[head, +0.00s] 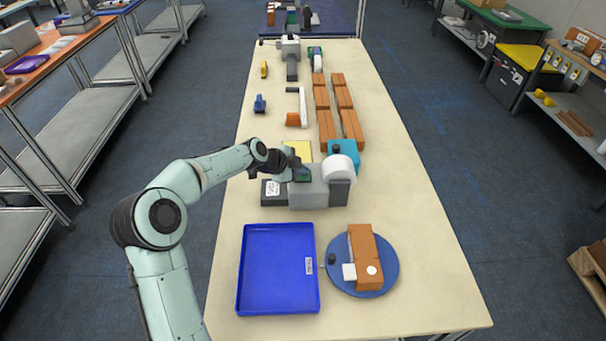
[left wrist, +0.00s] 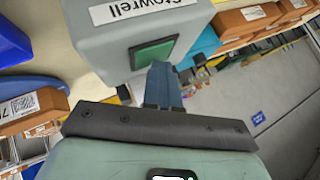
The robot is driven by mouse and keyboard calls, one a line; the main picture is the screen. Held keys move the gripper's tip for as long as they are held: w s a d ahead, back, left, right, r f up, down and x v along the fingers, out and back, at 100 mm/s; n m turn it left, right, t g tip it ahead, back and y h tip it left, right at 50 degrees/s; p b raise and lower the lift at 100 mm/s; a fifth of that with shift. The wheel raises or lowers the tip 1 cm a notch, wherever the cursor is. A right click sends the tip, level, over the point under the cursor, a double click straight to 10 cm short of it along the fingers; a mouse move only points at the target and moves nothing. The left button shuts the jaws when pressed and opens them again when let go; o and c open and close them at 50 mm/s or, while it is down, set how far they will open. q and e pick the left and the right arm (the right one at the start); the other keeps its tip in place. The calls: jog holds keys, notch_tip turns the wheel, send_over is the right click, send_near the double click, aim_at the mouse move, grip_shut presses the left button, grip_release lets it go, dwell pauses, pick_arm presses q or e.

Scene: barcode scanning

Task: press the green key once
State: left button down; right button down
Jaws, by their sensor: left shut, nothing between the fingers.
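The green key (left wrist: 153,52) is a dark green square in a dark frame on a grey machine (left wrist: 95,50) labelled "Stowrell". In the head view the green key (head: 302,174) sits on top of the machine (head: 310,192), near the table's middle. My left gripper (head: 288,172) is beside the key, on its left. In the left wrist view my shut, empty fingers (left wrist: 161,68) overlap the key's lower right edge. I cannot tell whether they touch it. My right gripper is not in view.
A blue tray (head: 243,290) and a round blue turntable (head: 388,275) bearing an orange-brown box (head: 362,245) are at the table's near end. Orange-brown boxes (head: 325,125) stand in rows farther back. A white roll (head: 338,170) is on the machine's right side.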

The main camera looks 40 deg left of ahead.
aim_at(301, 177)
pick_arm(q)
jog(key=shift+r, duration=1)
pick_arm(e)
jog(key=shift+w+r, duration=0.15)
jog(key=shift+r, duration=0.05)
pick_arm(q)
jog(key=shift+r, duration=0.1)
